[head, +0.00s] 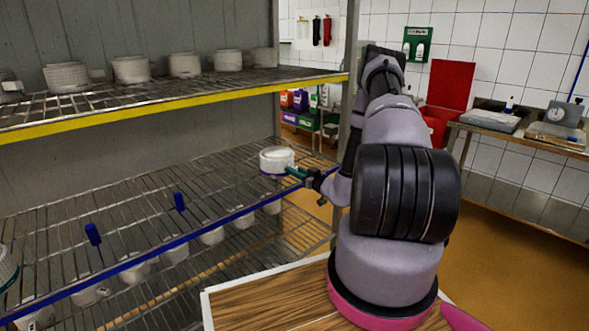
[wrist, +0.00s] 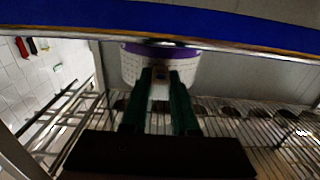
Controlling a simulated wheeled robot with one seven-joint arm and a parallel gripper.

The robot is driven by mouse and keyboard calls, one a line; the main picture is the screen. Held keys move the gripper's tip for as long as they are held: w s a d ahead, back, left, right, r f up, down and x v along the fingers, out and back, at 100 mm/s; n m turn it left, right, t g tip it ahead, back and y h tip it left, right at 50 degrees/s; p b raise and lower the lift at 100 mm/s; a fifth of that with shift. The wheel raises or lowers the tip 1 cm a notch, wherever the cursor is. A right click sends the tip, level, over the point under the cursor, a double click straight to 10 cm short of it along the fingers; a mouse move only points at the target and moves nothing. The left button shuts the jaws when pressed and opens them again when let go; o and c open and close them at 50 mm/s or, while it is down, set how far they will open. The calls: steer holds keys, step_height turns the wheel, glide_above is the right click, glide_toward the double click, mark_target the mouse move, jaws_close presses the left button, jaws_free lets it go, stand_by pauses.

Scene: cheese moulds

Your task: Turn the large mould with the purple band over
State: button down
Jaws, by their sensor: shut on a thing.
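The large mould with the purple band (head: 277,158) is white and stands about upright over the right end of the blue-edged middle shelf. Its purple band is at its lower edge in the head view. I cannot tell whether it touches the shelf wires. My gripper (head: 296,171), with green fingers, reaches it from the right and is shut on its near side. In the wrist view the mould (wrist: 130,66) shows beyond the fingertips (wrist: 160,76), with the purple band at the top of the picture. Its far side is hidden.
Several white moulds (head: 131,69) stand on the yellow-edged shelf above. More stand below. A rack post (head: 345,100) rises close to my arm.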

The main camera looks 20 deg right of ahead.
stand_by(0.4)
steer(key=c, duration=0.6)
jaws_free()
steer(key=v, duration=0.7)
stand_by(0.4)
step_height(320, 180, up, 6)
stand_by(0.8)
